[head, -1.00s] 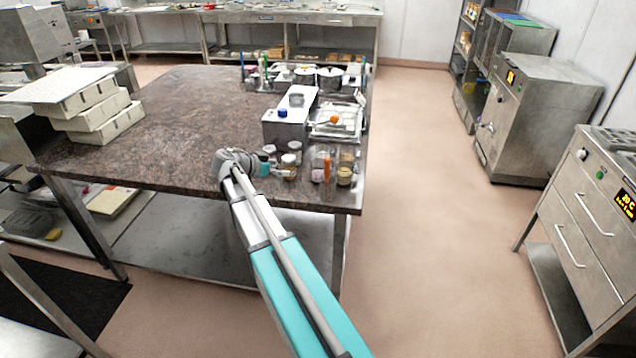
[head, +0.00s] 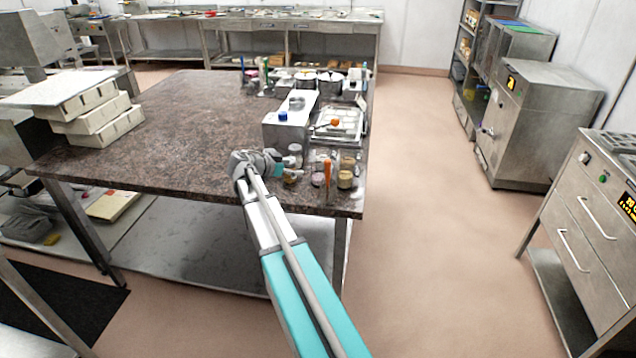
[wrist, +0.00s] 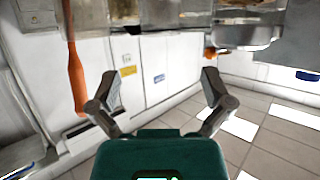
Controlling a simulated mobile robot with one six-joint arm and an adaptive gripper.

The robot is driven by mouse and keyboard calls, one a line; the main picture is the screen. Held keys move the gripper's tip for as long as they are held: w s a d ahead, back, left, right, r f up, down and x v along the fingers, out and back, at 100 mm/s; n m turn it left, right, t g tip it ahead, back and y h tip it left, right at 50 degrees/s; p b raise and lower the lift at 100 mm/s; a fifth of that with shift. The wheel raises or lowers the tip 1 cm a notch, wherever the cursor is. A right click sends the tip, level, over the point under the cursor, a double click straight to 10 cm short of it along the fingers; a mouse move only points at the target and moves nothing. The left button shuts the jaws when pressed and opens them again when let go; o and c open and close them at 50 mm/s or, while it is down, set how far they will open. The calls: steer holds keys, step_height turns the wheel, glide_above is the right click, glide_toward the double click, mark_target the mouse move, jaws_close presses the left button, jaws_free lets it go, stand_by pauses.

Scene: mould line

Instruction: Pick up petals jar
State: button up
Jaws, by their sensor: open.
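Several small clear jars stand near the front right corner of the stone-topped table. One holds pinkish contents (head: 317,180), which may be the petals jar; I cannot read any label. To its right is a jar with yellowish contents (head: 345,180). My gripper (head: 287,172) is just left of the pinkish jar, close to the jars at the left of the group and partly covering them. In the wrist view my gripper (wrist: 160,85) has its two fingers spread with nothing between them. Jar-like glass shapes (wrist: 160,14) are cut off along the top edge there.
An orange-handled tool (head: 327,172) stands between the pinkish and yellowish jars; it hangs at the left in the wrist view (wrist: 77,78). The table's left middle is clear (head: 185,125).

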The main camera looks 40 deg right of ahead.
mark_target(316, 166)
steer(key=shift+b+x, duration=0.6)
steer(key=shift+x, duration=1.5)
steer(key=shift+b+x, duration=0.9)
steer(key=shift+x, duration=1.75)
steer(key=c, duration=1.2)
steer(key=shift+o, duration=0.2)
steer(key=shift+r, duration=0.25)
step_height(316, 166, up, 10)
steer(key=p, duration=1)
steer(key=shift+f, duration=0.2)
